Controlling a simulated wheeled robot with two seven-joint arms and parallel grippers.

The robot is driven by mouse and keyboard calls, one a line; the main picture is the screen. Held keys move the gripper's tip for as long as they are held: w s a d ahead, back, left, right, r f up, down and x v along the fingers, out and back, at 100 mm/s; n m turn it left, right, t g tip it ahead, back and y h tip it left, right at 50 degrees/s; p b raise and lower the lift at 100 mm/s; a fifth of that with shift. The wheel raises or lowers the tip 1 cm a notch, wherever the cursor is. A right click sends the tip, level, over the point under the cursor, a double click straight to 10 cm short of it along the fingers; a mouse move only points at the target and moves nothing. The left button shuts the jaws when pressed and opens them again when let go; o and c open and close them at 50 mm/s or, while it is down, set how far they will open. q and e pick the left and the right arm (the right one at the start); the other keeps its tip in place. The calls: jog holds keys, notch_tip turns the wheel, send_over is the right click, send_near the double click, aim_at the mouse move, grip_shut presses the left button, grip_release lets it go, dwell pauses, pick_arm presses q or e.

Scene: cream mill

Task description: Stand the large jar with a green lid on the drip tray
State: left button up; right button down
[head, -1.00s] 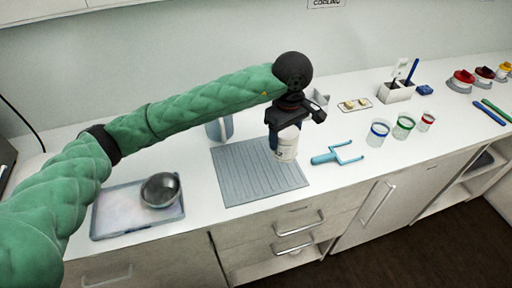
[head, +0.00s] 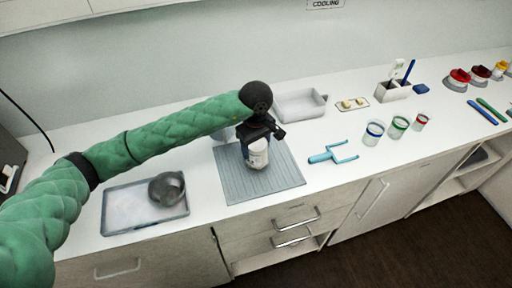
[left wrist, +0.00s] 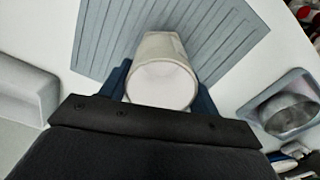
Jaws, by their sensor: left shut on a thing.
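My left gripper (head: 260,134) points down over the grey ridged drip tray (head: 233,182) and is shut on a whitish jar (head: 258,153) with a label. The jar is upright, above or on the middle of the tray; I cannot tell if its base touches. In the left wrist view the jar (left wrist: 162,83) sits between the blue fingers (left wrist: 162,90), with the ridged tray (left wrist: 120,35) behind it. I see no green on the held jar; its top is partly hidden by the gripper. My right gripper is out of view.
A shallow tray with a metal bowl (head: 167,188) is at the left. A blue forked tool (head: 332,153) lies right of the drip tray. A white bin (head: 300,104) is behind.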

pick_arm(q)
jog(key=shift+f+p, duration=0.35)
jog(key=shift+f, duration=0.6)
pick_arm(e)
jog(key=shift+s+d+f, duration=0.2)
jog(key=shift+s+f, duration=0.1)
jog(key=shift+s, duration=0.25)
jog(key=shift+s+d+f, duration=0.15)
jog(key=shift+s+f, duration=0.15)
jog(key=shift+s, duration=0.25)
pick_arm(q)
jog(key=shift+f, duration=0.15)
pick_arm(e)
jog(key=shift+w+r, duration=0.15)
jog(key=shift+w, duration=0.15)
pick_arm(q)
jog(key=o, duration=0.9)
jog(key=shift+o, duration=0.2)
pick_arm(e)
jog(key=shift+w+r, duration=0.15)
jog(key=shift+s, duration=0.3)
